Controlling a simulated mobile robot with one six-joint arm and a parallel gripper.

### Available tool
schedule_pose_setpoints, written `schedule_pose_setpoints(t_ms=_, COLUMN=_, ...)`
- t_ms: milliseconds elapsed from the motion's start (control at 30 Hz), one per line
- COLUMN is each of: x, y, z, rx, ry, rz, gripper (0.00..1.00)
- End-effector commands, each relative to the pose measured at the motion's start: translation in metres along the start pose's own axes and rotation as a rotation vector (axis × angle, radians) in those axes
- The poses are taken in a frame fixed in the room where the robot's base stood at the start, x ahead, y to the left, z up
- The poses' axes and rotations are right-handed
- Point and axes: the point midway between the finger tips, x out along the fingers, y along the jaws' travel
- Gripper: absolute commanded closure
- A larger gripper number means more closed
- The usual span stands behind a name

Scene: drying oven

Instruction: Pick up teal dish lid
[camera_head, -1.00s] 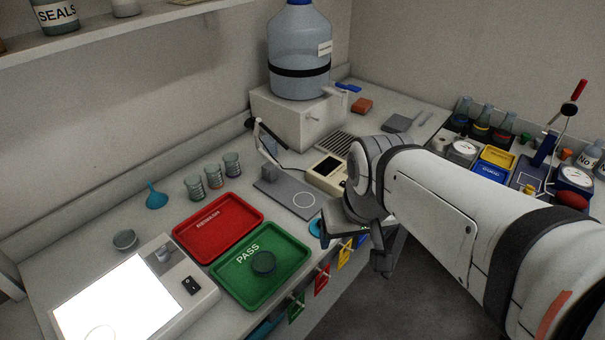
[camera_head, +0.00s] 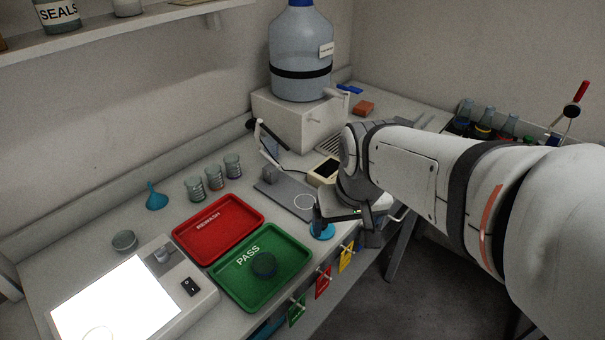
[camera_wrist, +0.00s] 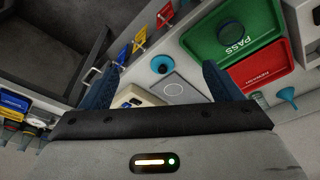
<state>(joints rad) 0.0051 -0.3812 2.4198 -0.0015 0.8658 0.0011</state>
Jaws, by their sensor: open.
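The teal dish lid (camera_head: 322,231) is a small round teal-blue piece at the front edge of the bench, right of the green tray. My gripper partly covers it in the head view. The lid also shows in the wrist view (camera_wrist: 161,64) as a teal disc with a dark centre, lying between the lines of the two fingers. My gripper (camera_head: 345,228) is beside and above the lid, apart from it as far as I can tell. In the wrist view the blue fingers of my gripper (camera_wrist: 160,85) are wide apart with nothing between them.
The green PASS tray (camera_head: 286,283) holds a dark round dish (camera_head: 264,265). The red REWASH tray (camera_head: 196,237) lies behind it. A grey plate with a white ring (camera_head: 272,191) and a beige device (camera_head: 322,172) are close behind the lid. Coloured tags hang along the bench front.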

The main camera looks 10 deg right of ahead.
Motion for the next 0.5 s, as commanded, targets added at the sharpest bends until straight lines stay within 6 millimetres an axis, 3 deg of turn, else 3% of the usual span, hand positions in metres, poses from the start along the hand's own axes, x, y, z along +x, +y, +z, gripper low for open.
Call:
schedule_pose_setpoints(t_ms=33, x=0.020, y=0.000, z=-0.014, rx=0.001, ry=-0.019, rz=0.000, gripper=0.15)
schedule_pose_setpoints(t_ms=300, x=0.102, y=0.000, z=-0.086, rx=0.008, ry=-0.066, rz=0.001, gripper=0.15)
schedule_pose_setpoints(t_ms=500, x=0.144, y=0.000, z=-0.115, rx=0.011, ry=-0.084, rz=0.001, gripper=0.15)
